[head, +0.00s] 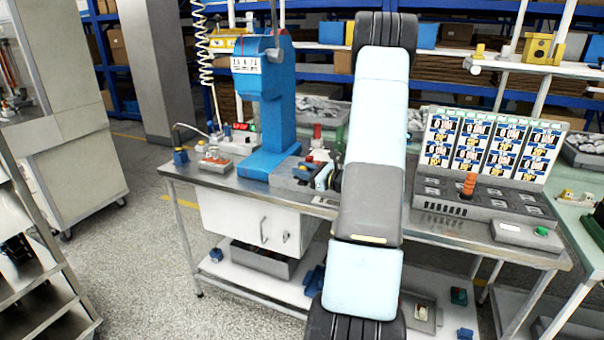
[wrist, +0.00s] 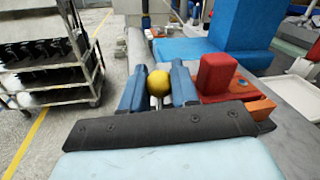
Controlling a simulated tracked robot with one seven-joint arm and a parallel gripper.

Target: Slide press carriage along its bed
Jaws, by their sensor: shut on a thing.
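The blue press (head: 264,100) stands upright on the steel bench. A dark grey bed or carriage part (head: 291,172) lies at its base, close to my gripper (head: 324,177). I cannot clearly separate the carriage from its bed. In the wrist view, the two blue fingers of my gripper (wrist: 158,88) are shut on a round yellow knob (wrist: 158,83). What the knob is fixed to is hidden. The blue press base (wrist: 190,50) lies beyond the fingers. A red block (wrist: 215,74) with orange parts stands just right of the right finger.
A label-covered panel (head: 490,145) with a grey console stands at the bench's right. A small orange box (head: 214,164) sits at the bench's left end. A shelf cart (wrist: 50,65) stands on the floor beyond. My arm hides the middle of the bench.

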